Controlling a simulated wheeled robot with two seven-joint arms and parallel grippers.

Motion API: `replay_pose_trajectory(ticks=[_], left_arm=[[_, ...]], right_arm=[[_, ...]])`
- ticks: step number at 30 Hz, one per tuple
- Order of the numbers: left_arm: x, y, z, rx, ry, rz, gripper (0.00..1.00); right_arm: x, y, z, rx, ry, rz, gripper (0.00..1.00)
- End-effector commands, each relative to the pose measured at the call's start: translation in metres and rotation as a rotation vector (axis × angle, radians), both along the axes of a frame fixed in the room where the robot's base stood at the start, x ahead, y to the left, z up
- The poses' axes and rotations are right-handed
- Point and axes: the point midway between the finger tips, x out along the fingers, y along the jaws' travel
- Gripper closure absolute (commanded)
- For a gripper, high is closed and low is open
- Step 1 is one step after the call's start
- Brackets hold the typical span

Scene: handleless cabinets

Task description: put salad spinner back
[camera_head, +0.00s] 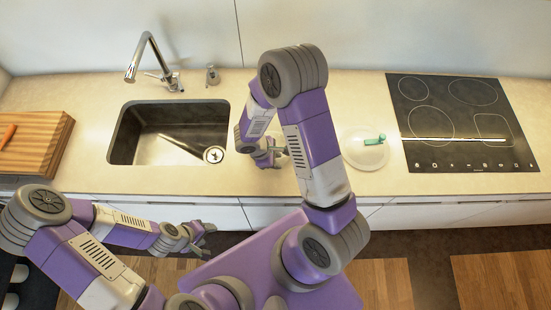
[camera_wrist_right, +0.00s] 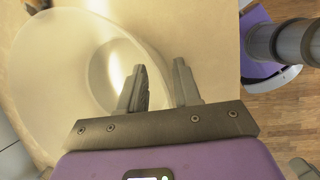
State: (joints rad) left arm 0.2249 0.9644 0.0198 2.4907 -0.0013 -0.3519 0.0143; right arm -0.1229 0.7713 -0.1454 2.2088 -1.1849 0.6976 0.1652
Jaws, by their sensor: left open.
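The salad spinner (camera_head: 354,157) stands on the counter between the sink and the hob, a pale round shape with a green handle on top. My right arm passes just left of it. My right gripper (camera_head: 272,153) is low over the counter, left of the spinner and apart from it in the head view. In the right wrist view, a large translucent round body (camera_wrist_right: 50,75) fills the left side. The right gripper's fingers (camera_wrist_right: 160,83) stand apart at its edge; contact is unclear. My left gripper (camera_head: 200,238) is open and empty in front of the cabinets.
The sink (camera_head: 150,151) and tap (camera_head: 158,62) are left of my right gripper. A wooden board (camera_head: 40,142) lies at the far left. The black hob (camera_head: 455,120) is right of the spinner. Handleless cabinet fronts (camera_head: 400,215) run below the counter edge.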

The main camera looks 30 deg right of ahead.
Motion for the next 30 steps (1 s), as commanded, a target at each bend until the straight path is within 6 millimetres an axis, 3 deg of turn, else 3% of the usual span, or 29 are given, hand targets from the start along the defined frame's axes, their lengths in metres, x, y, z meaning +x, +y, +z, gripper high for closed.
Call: replay_pose_trajectory(ticks=[5, 18, 24, 30], left_arm=[[0.0, 0.0, 0.005, 0.0, 0.0, 0.0, 0.44], [0.0, 0.0, 0.01, 0.0, 0.0, 0.0, 0.44], [0.0, 0.0, 0.01, 0.0, 0.0, 0.0, 0.44], [0.0, 0.0, 0.01, 0.0, 0.0, 0.0, 0.44]], right_arm=[[0.003, 0.007, 0.018, 0.002, -0.006, 0.002, 0.67], [0.011, 0.04, 0.099, 0.001, -0.004, 0.001, 0.67], [0.012, 0.046, 0.112, 0.0, -0.001, 0.001, 0.67], [0.012, 0.046, 0.113, 0.001, 0.0, 0.001, 0.67]])
